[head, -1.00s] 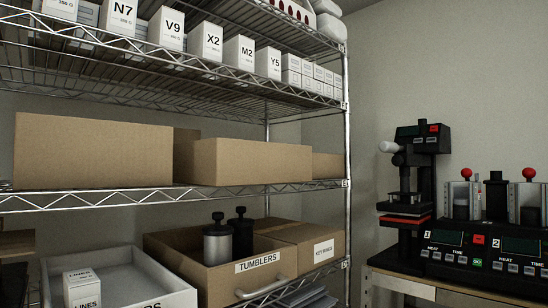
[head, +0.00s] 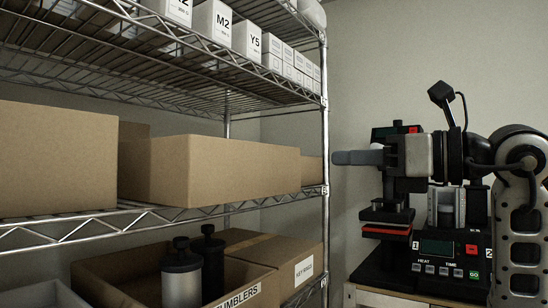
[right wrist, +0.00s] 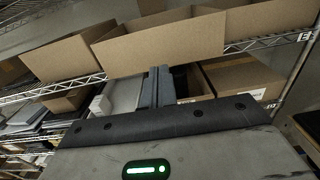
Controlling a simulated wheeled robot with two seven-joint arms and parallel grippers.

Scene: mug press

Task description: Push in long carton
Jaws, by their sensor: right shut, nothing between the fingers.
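The long carton is probably the plain brown open carton (head: 220,170) on the middle shelf, right of a taller brown carton (head: 55,160). In the right wrist view this carton (right wrist: 160,45) appears to stick out past the shelf's front rail. My right gripper (head: 336,157) is shut and empty, pointing left, to the right of the shelf post and apart from the carton. Its closed fingers also show in the right wrist view (right wrist: 157,72), below the carton in the picture. My left gripper is not in view.
The wire shelf's post (head: 325,130) stands between carton and gripper in the picture. White boxes (head: 240,35) line the shelf above. A tumblers box (head: 215,285) holding two tumblers sits below. The black press (head: 385,220) stands on a bench at right.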

